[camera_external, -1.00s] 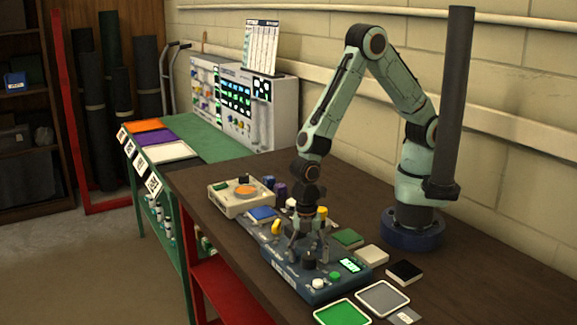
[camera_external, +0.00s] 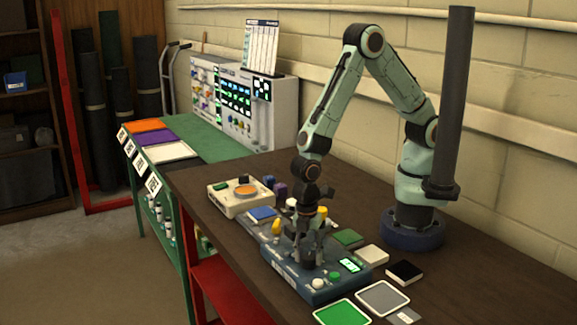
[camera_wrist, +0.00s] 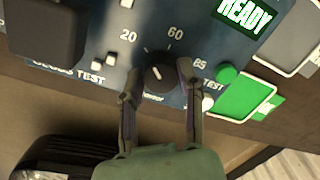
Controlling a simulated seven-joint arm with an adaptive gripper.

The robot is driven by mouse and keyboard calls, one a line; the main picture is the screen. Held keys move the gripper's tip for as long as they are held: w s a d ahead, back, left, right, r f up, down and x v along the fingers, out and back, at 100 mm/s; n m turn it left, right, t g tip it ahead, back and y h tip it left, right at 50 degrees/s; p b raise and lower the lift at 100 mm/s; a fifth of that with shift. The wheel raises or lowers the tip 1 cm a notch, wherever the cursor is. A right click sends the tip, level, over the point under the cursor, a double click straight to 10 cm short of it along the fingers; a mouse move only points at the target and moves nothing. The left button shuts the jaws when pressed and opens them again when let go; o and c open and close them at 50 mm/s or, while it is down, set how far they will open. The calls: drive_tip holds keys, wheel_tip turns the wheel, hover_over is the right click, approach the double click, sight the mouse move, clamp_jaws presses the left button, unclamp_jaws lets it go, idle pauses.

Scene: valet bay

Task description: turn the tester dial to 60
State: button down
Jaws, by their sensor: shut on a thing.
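The tester (camera_external: 283,268) is a dark blue box on the brown bench; its panel fills the upper part of the wrist view (camera_wrist: 190,22). Its black round dial (camera_wrist: 162,74) has a short white mark, which appears to point up and left, between the printed 20 and 60. My gripper (camera_wrist: 159,80) is shut on the dial, with one finger on each side. In the external view my gripper (camera_external: 309,258) points down at the tester and hides most of the dial. The lit screen (camera_wrist: 245,14) reads READY.
A green button (camera_wrist: 226,75) and a white button (camera_wrist: 207,103) sit right of the dial. A dark block (camera_wrist: 45,30) stands at the panel's left. Green (camera_external: 342,313) and grey (camera_external: 382,298) trays lie in front. A cream device (camera_external: 240,203) stands behind.

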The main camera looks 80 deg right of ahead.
sight(308, 254)
drive_tip(key=m, duration=0.4)
drive_tip(key=shift+m, duration=0.3)
drive_tip(key=m, duration=0.4)
drive_tip(key=shift+m, duration=0.3)
drive_tip(key=c, duration=0.7)
unclamp_jaws()
wheel_tip(308, 254, up, 12)
drive_tip(key=shift+w+d, duration=0.15)
drive_tip(key=shift+d, duration=0.15)
